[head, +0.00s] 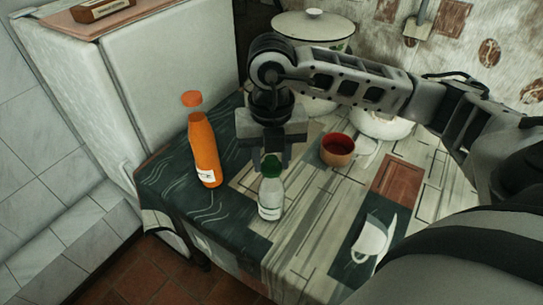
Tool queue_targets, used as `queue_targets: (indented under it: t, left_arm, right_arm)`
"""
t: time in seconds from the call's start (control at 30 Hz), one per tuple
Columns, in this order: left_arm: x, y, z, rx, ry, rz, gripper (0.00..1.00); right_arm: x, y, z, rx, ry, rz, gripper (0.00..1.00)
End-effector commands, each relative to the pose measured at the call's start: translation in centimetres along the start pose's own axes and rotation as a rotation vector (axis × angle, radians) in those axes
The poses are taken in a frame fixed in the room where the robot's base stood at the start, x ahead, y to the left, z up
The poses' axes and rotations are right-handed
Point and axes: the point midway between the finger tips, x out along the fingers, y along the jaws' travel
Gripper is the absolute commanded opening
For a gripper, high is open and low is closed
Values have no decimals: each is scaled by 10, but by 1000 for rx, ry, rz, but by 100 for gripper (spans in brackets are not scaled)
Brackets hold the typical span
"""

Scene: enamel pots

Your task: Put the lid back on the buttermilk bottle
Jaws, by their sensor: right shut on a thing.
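The buttermilk bottle (271,195), a small pale bottle with a white label, stands upright near the front edge of the table. The green lid (271,166) is right at the bottle's mouth, in line with its neck. I cannot tell whether it rests on the neck or is slightly above it. My right gripper (271,158) comes down from above and is shut on the green lid; its fingers hide the lid's upper part. My left gripper is out of view.
An orange bottle (204,150) with an orange cap (192,98) stands to the left. A reddish-brown cup (338,149) is to the right, and a white cup (371,238) is at the front right. A lidded enamel pot (314,28) stands behind my arm. The table's front edge is close to the bottle.

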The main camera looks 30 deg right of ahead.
Motion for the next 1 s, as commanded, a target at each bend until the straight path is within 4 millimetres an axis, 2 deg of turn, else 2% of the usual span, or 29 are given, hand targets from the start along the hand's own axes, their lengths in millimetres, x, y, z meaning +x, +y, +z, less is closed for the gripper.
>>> queue_targets:
  t: [0.3, 1.0]
  left_arm:
    - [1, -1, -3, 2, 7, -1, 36]
    - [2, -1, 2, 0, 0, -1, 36]
  right_arm:
    - [0, 0, 0, 0, 0, 0, 16]
    - [0, 0, 0, 0, 0, 0, 16]
